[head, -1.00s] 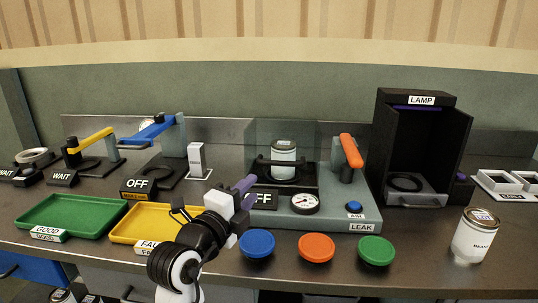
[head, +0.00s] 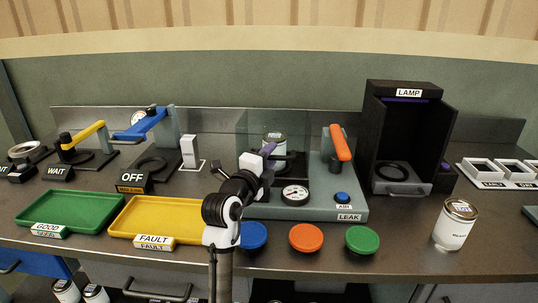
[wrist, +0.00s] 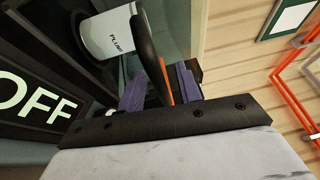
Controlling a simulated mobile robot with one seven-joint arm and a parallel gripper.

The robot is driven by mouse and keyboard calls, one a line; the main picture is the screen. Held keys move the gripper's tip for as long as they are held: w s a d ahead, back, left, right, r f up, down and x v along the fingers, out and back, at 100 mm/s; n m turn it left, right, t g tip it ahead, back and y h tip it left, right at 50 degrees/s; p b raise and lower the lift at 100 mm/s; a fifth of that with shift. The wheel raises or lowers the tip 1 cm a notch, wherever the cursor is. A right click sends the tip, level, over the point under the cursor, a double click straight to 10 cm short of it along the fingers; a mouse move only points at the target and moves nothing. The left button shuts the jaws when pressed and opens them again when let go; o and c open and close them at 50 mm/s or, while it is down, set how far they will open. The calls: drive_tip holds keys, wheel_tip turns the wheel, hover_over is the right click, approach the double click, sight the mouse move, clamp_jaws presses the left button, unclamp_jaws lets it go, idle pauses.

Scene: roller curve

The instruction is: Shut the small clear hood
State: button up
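The small clear hood (head: 249,124) is at the LEAK station, with its see-through panels around and above a labelled can (head: 274,139). How far it stands open is hard to tell. My gripper (head: 270,148) is in front of the can, at the hood's black handle, and hides part of it. In the wrist view, the black handle (wrist: 149,45) passes between the two purple fingers (wrist: 160,90). The fingers are apart, with a gap showing beside the handle. The can also shows in the wrist view (wrist: 107,36).
The grey LEAK base (head: 320,207) carries a gauge (head: 295,194), a blue AIR button (head: 342,197) and an orange lever (head: 340,145). The black LAMP box (head: 411,110) stands right of it. Blue, orange (head: 306,238) and green discs line the front. An OFF sign (head: 132,180) is left.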

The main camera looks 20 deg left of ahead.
clamp_jaws()
idle(0.3)
drive_tip(key=f+b, duration=0.1)
drive_tip(key=b, duration=0.1)
drive_tip(key=s+f+b, duration=0.1)
drive_tip(key=f+b, duration=0.1)
drive_tip(key=b, duration=0.1)
drive_tip(key=shift+d, duration=0.15)
drive_tip(key=shift+f, duration=0.1)
unclamp_jaws()
